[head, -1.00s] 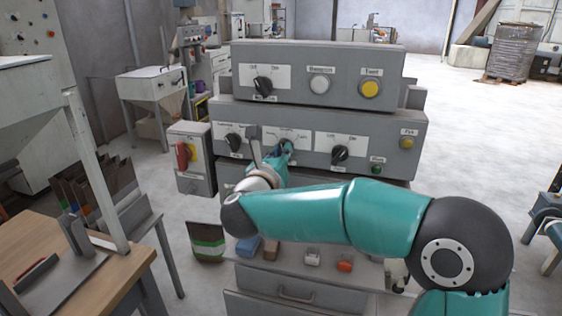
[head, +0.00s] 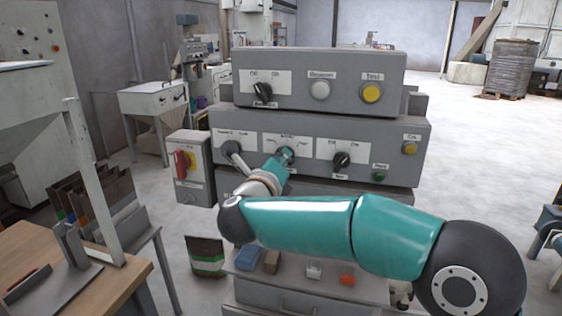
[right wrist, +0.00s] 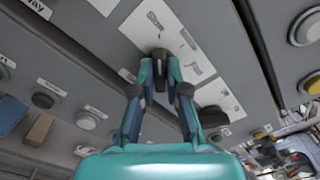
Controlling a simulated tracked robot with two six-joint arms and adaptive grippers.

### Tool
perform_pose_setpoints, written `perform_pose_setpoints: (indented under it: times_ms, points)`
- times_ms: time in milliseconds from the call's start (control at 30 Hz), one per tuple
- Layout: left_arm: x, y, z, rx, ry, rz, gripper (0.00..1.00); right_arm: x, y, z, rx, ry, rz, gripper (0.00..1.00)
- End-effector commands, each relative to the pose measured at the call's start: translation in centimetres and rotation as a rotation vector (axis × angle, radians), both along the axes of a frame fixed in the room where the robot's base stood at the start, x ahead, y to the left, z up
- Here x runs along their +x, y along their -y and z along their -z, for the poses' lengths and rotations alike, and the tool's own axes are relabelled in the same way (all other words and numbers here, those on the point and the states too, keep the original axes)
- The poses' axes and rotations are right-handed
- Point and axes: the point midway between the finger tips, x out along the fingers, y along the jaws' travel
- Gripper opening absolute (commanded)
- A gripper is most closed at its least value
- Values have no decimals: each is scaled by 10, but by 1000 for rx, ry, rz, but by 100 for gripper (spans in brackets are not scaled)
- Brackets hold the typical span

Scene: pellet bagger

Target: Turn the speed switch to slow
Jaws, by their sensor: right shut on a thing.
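The middle black knob (right wrist: 159,54) on the lower row of the grey control box sits on a white label plate (right wrist: 192,50); its small lettering is hard to read. My right gripper (right wrist: 160,72) is shut on this knob, one finger on each side. In the head view, my right gripper (head: 286,154) covers most of the knob, and the teal arm comes in from the right. The knob's pointer direction is hard to tell. My left gripper is out of view.
Above are another knob (head: 263,91), a white button (head: 320,90) and a yellow button (head: 372,93).

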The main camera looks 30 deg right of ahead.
Motion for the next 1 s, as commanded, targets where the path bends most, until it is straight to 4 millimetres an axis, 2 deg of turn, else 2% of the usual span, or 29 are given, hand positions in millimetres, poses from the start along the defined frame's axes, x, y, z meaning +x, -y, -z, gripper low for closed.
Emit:
perform_pose_setpoints:
  times_ms: [367,400,533,833,1000]
  points:
    - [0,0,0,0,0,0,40,1,-2,1,-5,-7,-7,0]
    - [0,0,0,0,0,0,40,1,-2,1,-5,-7,-7,18]
    - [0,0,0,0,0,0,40,1,-2,1,-4,-7,-6,39]
    - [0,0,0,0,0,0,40,0,-2,0,-4,-5,-3,39]
    - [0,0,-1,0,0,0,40,-7,-11,0,-3,-4,-5,39]
